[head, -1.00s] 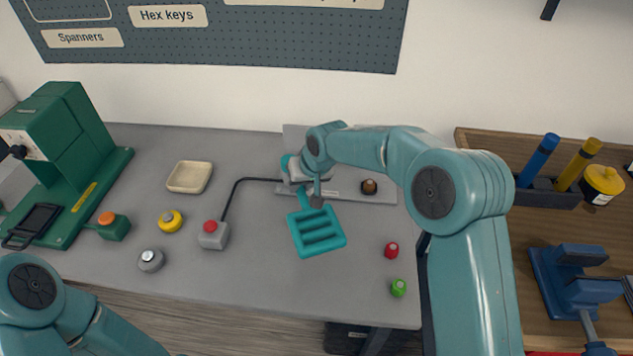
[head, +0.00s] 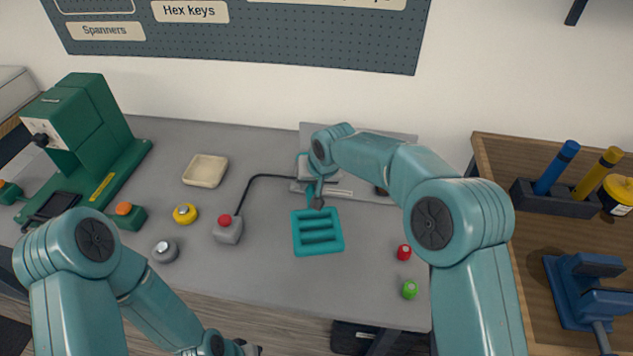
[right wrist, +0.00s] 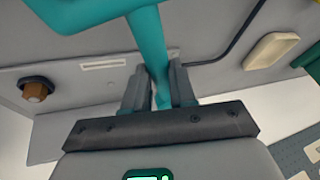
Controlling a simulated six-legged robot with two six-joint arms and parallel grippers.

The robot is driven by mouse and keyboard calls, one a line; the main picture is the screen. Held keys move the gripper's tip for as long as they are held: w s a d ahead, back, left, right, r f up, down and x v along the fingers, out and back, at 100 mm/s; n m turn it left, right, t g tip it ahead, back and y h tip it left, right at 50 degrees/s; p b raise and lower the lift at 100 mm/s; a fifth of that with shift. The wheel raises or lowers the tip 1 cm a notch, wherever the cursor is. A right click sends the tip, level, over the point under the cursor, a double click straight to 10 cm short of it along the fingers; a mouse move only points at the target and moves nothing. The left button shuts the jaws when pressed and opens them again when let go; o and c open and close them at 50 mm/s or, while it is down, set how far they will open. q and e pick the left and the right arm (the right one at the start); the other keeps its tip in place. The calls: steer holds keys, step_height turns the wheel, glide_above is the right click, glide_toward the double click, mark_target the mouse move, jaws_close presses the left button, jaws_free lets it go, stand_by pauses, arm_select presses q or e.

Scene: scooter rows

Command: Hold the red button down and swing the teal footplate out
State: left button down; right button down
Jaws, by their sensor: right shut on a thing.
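The teal footplate (head: 317,250), a slotted square on a short teal bar, extends over the bench from a grey wall-side mount (head: 358,190). My right gripper (head: 317,203) is shut on its bar. In the right wrist view the teal bar (right wrist: 150,60) passes between the jaws (right wrist: 158,88). The red button (head: 225,219) sits on a small grey box (head: 227,234), apart from both grippers. A black cable runs from the box to the mount. My left gripper (head: 247,349) shows only partly at the bottom edge, in front of the bench; its jaws cannot be made out.
A yellow button (head: 185,214), a grey button (head: 165,251) and a cream tray (head: 205,171) lie around the box. Small red (head: 404,252) and green (head: 410,289) pieces stand right of the footplate. A green machine (head: 82,140) stands at left.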

steer(key=shift+r, duration=0.1)
stand_by(0.3)
steer(key=c, duration=0.9)
jaws_free()
steer(key=shift+a, duration=0.1)
steer(key=shift+s+r, duration=0.15)
steer(key=shift+r, duration=0.2)
steer(key=b+v, duration=0.1)
steer(key=v, duration=1.4)
steer(key=shift+r, duration=0.2)
steer(key=shift+s, duration=0.1)
